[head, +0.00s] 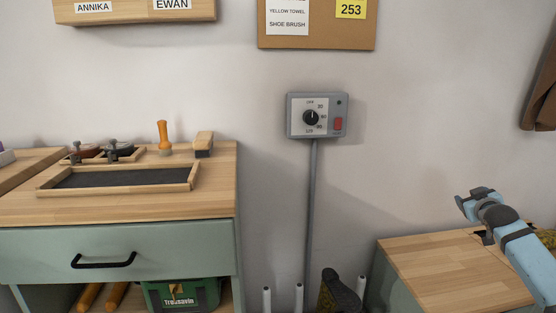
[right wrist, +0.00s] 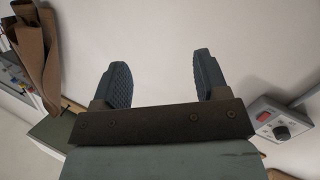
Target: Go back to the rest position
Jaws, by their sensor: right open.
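My right gripper (head: 470,200) is at the right of the head view, in front of the wall and above the small wooden-topped cabinet. It also shows in the right wrist view (right wrist: 163,76), with its two dark, ribbed fingers spread apart. Nothing is between the fingers, only plain wall behind them. My left gripper is not in view.
A grey timer box (head: 317,115) with a dial and red switch is on the wall. A workbench (head: 100,209) with a tray (head: 122,179) and brushes stands left. A low cabinet (head: 440,265) stands right. A brown hanging item (right wrist: 36,55) shows in the wrist view.

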